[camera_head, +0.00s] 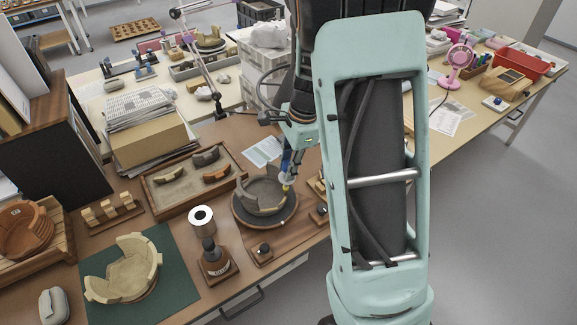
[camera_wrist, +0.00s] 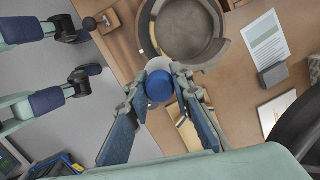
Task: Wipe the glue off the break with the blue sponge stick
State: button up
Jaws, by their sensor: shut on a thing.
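The broken grey-brown bowl (camera_head: 262,191) stands on a round dark turntable (camera_head: 250,220), its wall uneven in height. In the wrist view the bowl (camera_wrist: 188,28) is at the top, just beyond my fingertips. My gripper (camera_head: 287,168) is over the bowl's right side. In the wrist view my gripper (camera_wrist: 160,85) is shut on the blue sponge stick (camera_wrist: 159,86), whose round blue end shows between the fingertips. A small yellow spot (camera_head: 286,187) shows at the bowl's right edge; I cannot tell whether it is glue. Contact between sponge and break cannot be made out.
A wooden tray (camera_head: 194,178) with several sherds lies behind left of the turntable. Another partial bowl (camera_head: 125,270) rests on a green mat (camera_head: 178,262). My arm hides the bench at right.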

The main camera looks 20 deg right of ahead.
jog(key=shift+w+a+f+b, duration=0.1)
jog(key=shift+w+f+b, duration=0.15)
jog(key=shift+f+b, duration=0.8)
jog(key=shift+w+a+f+b, duration=0.1)
jog(key=shift+w+f+b, duration=0.15)
jog(key=shift+f+b, duration=0.8)
jog(key=shift+w+a+f+b, duration=0.1)
jog(key=shift+w+f+b, duration=0.15)
jog(key=shift+f+b, duration=0.8)
jog(key=shift+s+a+p, duration=1)
jog(key=shift+a+p, duration=0.2)
jog(key=shift+a, duration=1.8)
notch_tip(320, 180, up, 8)
jog(key=s+p, duration=0.2)
jog(key=p, duration=0.5)
jog(key=shift+d, duration=0.4)
jog(key=shift+r, duration=0.1)
jog(key=shift+a+p, duration=0.25)
jog(key=shift+p, duration=0.15)
